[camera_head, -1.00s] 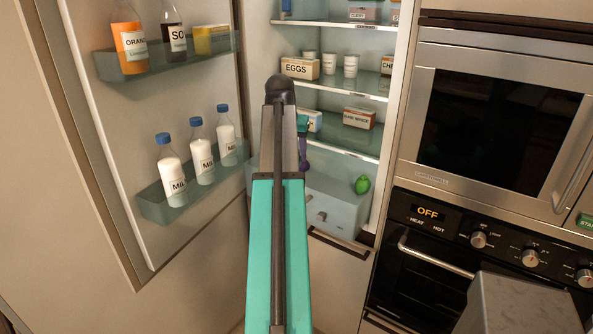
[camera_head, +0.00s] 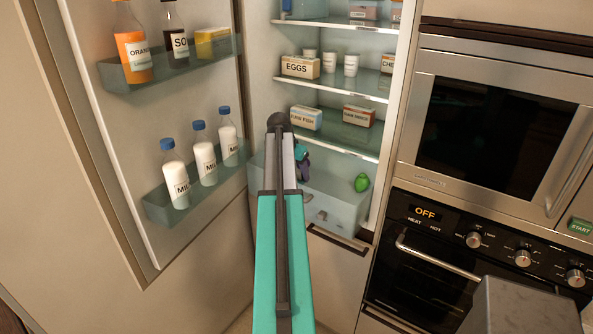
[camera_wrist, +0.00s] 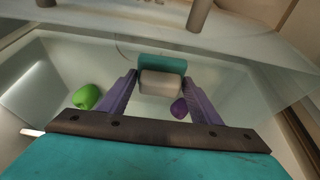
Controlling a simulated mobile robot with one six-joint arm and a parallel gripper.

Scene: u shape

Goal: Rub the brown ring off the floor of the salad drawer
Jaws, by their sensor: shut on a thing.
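The salad drawer (camera_head: 338,204) is a pale translucent bin at the bottom of the open fridge; its inner wall (camera_wrist: 232,90) shows in the wrist view. My gripper (camera_wrist: 160,82) has purple fingers shut on a teal and off-white block, apparently a sponge (camera_wrist: 161,83). In the head view my gripper (camera_head: 303,170) is at the drawer's left part, mostly behind my arm. A green vegetable (camera_wrist: 86,97) is left of the fingers, and a dark purple one (camera_wrist: 179,108) is by the right finger.
A shelf with a raw fish box (camera_head: 306,118) and another box (camera_head: 359,115) lies above the drawer. The open fridge door with milk bottles (camera_head: 204,153) is at the left. An oven (camera_head: 440,260) stands at the right.

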